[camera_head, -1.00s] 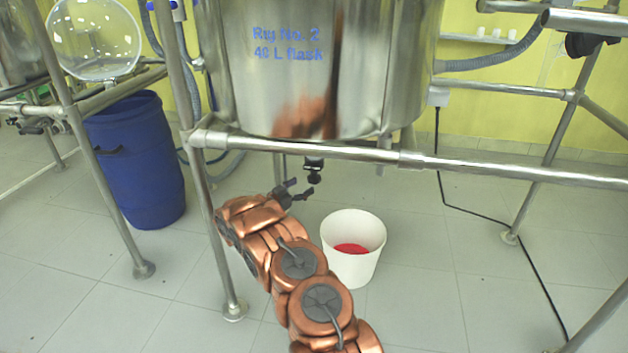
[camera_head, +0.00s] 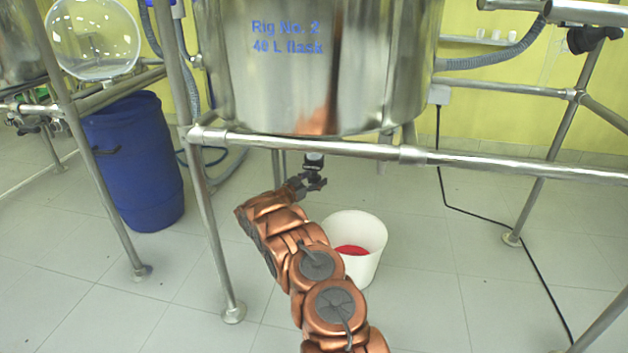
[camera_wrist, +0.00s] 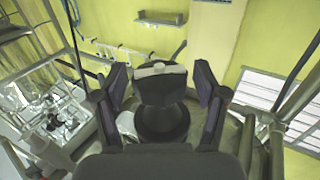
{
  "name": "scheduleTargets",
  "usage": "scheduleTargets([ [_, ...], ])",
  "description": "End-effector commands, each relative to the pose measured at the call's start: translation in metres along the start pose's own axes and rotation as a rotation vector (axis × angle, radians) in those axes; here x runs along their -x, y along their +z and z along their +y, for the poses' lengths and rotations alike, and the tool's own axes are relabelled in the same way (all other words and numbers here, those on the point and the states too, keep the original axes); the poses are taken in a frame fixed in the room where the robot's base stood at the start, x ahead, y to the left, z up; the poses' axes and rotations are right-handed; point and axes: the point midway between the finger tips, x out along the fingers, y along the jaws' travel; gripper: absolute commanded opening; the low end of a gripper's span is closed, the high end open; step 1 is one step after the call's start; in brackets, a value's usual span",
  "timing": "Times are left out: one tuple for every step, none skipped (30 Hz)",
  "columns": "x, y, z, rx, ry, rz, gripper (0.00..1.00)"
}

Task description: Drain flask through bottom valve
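The steel vessel (camera_head: 325,70) labelled "Rig No. 2 40 L flask" hangs in the frame. Its black bottom valve (camera_head: 313,162) sticks out below it, above the frame's front rail in depth unclear. My gripper (camera_head: 316,184) is right at the valve in the head view. In the wrist view the black valve knob (camera_wrist: 163,84) sits between the two spread fingers of my gripper (camera_wrist: 162,92). A gap shows on each side of the knob, so the fingers look open around it. A white bucket (camera_head: 365,262) with red contents (camera_head: 351,250) stands on the floor, right of my arm.
The steel rail (camera_head: 300,147) crosses just in front of the vessel's base, and frame legs (camera_head: 222,240) stand left of my arm. A blue barrel (camera_head: 133,165) is at the left. A black cable (camera_head: 480,214) runs along the floor at the right.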

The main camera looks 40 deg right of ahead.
Motion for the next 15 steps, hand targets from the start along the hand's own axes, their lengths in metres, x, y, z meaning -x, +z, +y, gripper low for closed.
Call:
scheduleTargets([
  [0.0001, 0.0, -0.0001, 0.0, 0.0, 0.0, 0.63],
  [0.0001, 0.0, 0.0, 0.0, 0.0, 0.0, 0.6],
  [0.0001, 0.0, 0.0, 0.0, 0.0, 0.0, 0.56],
  [0.0001, 0.0, 0.0, 0.0, 0.0, 0.0, 0.53],
  [0.0001, 0.0001, 0.0, 0.0, 0.0, 0.0, 0.49],
  [0.0001, 0.0001, 0.0, 0.0, 0.0, 0.0, 0.45],
  [0.0002, 0.0001, 0.0, 0.0, 0.0, 0.0, 0.42],
  [0.0001, 0.0001, 0.0, 0.0, 0.0, 0.0, 0.39],
  [0.0001, 0.0001, 0.0001, 0.0, 0.0, 0.0, 0.35],
  [0.0001, 0.0001, 0.0001, 0.0, 0.0, 0.0, 0.32],
  [0.0001, 0.0, 0.0001, 0.0, 0.001, 0.0, 0.29],
  [0.0001, 0.0002, 0.0001, 0.0, 0.0, 0.0, 0.24],
  [0.0001, 0.0002, 0.0001, 0.0, 0.001, 0.0, 0.21],
  [0.0001, 0.0002, 0.0001, 0.0, 0.001, 0.0, 0.18],
  [0.0001, 0.0002, 0.0002, 0.0, 0.001, 0.0, 0.15],
])
